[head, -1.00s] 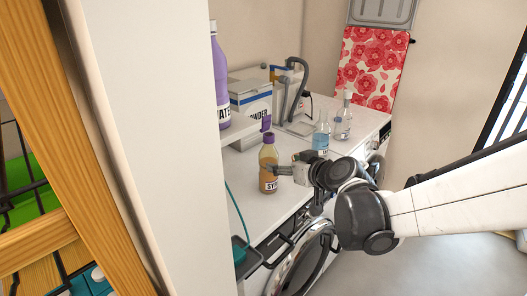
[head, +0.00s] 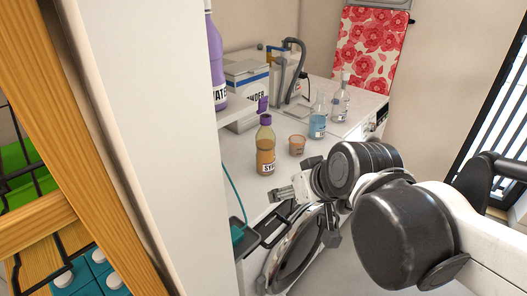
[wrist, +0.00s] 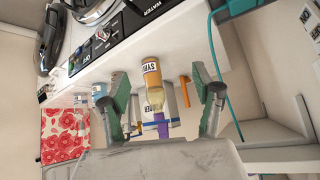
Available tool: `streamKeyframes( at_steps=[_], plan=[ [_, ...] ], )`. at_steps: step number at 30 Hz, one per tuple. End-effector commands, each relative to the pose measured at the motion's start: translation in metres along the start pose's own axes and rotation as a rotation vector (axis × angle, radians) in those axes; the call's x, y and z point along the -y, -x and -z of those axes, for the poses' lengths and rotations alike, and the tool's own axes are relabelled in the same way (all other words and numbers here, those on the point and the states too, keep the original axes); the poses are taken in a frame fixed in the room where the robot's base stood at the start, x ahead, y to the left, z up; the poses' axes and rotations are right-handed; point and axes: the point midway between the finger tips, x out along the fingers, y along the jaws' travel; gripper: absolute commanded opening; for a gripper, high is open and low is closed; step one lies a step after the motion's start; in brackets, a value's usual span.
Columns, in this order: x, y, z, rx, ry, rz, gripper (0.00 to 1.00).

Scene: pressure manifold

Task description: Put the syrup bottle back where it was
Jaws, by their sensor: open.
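The syrup bottle (head: 265,150) stands upright on the white counter, amber inside with a purple cap. My gripper (head: 282,194) is open, in front of the counter edge, below and right of the bottle in the head view, and apart from it. In the wrist view, which looks upside down, the syrup bottle (wrist: 152,75) shows between the two open fingers of my gripper (wrist: 160,82), with a gap on each side and nothing held.
A small orange cup (head: 297,145) stands right of the bottle. Flasks (head: 318,118) stand further back, with a powder box (head: 247,90) behind. A purple water bottle (head: 215,60) is on a raised shelf at left. A round washer door (head: 292,250) is below the counter.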

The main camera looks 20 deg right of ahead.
Motion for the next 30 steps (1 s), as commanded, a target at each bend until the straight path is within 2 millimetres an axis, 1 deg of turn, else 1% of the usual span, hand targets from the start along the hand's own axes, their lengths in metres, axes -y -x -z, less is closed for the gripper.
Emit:
streamKeyframes(
  at_steps=[1, 4, 9, 30],
  plan=[
    [0.0, 0.008, -0.011, 0.022, -0.006, -0.019, 0.63],
    [-0.003, 0.02, -0.026, 0.057, -0.026, -0.058, 0.63],
    [-0.007, 0.031, -0.04, 0.085, -0.046, -0.099, 0.63],
    [-0.008, 0.033, -0.042, 0.089, -0.05, -0.106, 0.63]
  ],
)
